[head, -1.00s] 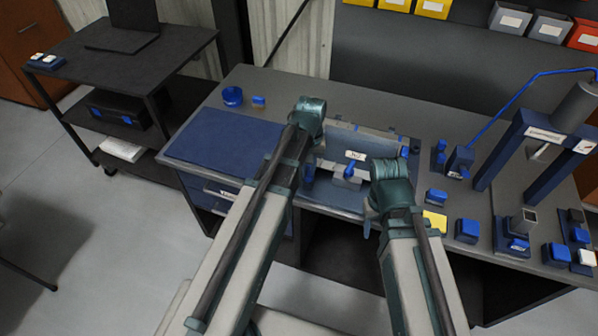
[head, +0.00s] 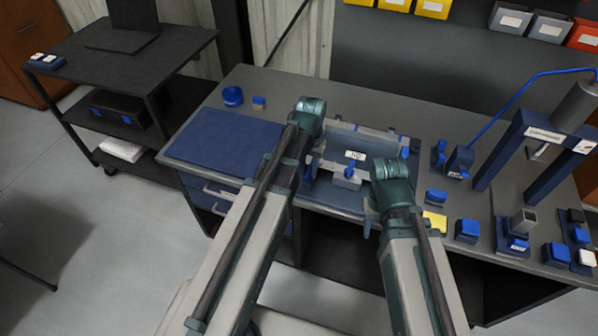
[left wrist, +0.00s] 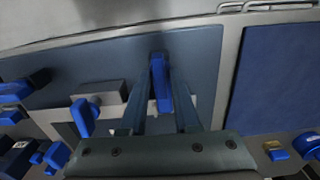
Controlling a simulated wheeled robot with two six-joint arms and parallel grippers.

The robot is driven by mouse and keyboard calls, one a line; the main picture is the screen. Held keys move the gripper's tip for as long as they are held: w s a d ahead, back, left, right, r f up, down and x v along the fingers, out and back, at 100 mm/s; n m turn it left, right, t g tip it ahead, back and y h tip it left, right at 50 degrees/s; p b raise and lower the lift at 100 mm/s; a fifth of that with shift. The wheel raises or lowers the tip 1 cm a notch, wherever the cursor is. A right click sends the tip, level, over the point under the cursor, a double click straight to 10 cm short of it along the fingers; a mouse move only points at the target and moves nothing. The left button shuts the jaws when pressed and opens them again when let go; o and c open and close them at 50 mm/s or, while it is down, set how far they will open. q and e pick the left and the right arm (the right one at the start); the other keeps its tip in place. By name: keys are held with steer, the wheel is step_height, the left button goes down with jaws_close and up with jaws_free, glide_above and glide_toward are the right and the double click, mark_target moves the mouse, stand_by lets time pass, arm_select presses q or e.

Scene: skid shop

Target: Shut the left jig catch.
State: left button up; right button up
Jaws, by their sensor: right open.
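The jig (head: 375,145) is a grey fixture with an upright labelled plate, on the blue-grey front part of the bench. The left catch's blue lever (left wrist: 161,85) stands between the two fingers of my left gripper (left wrist: 161,78) in the left wrist view. Another blue lever (head: 349,172) sits by a grey block at the jig's middle. My right gripper (head: 369,215) is open and empty at the jig's front right.
A blue mat (head: 220,140) lies left of the jig. A blue cup (head: 232,96) stands behind it. Small blue blocks (head: 467,230) and a yellow pad (head: 434,222) are on the right, with a blue press frame (head: 530,140) beyond. Bins (head: 433,8) hang at the back.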

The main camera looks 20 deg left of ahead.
mark_target(309, 171)
arm_select(q)
steer(key=shift+o, duration=1.3)
step_height(309, 171, up, 8)
steer(key=p, duration=0.8)
steer(key=shift+r, duration=0.1)
steer(key=shift+d, duration=0.1)
steer(key=s+d+m+y, duration=0.1)
steer(key=s+d+m, duration=0.2)
steer(key=s+d, duration=0.7)
steer(key=s, duration=0.4)
steer(key=shift+s+d, duration=0.15)
steer(key=shift+d, duration=0.05)
